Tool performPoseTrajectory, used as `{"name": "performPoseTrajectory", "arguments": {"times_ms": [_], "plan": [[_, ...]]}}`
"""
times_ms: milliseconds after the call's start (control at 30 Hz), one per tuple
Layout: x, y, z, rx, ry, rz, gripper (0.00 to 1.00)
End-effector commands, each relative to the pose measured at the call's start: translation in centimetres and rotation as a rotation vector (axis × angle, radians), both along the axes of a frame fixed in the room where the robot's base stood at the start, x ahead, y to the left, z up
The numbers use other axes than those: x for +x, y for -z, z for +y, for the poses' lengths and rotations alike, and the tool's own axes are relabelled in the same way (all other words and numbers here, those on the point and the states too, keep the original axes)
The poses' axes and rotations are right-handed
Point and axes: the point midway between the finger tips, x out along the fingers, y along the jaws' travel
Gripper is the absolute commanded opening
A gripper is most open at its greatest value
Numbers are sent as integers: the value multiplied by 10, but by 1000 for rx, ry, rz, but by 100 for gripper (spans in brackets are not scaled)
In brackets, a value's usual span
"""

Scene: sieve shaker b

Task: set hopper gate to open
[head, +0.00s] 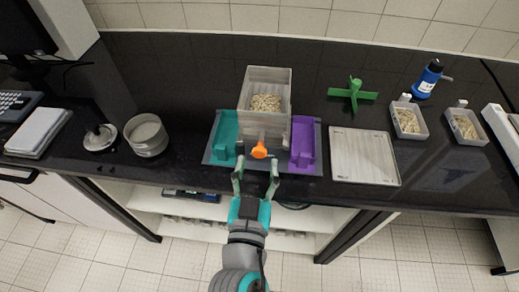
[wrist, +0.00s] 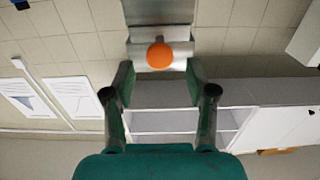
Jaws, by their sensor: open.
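The hopper (head: 266,88) is a clear grey box with pale grain in it, standing at the middle of the black bench. An orange knob (head: 260,151) sticks out at its lower front, and I take it for the gate handle. A teal bin (head: 225,140) and a purple bin (head: 303,145) stand on either side below. My gripper (head: 255,176) is open and empty just in front of the knob. In the wrist view the orange knob (wrist: 160,56) lies ahead between the fingertips (wrist: 160,80), seemingly apart from both. Whether the gate is open or shut cannot be told.
A round metal sieve (head: 147,135) stands to the left. A flat pale tray (head: 364,157), a green cross-shaped piece (head: 354,93), two grain boxes (head: 409,121) (head: 465,127) and a blue bottle (head: 428,79) are to the right. The bench front edge lies under my gripper.

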Motion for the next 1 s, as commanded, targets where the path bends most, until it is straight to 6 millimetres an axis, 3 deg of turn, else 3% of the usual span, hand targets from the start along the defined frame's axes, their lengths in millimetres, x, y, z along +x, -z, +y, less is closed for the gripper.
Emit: {"name": "performPoseTrajectory", "arguments": {"times_ms": [300,700,767,933,1000], "plan": [[37,0,-2,2,1,0,56],[44,0,-2,0,0,-1,56],[43,0,-2,0,0,-1,44],[43,0,-2,1,0,-1,1],[43,0,-2,1,0,-1,0]]}}
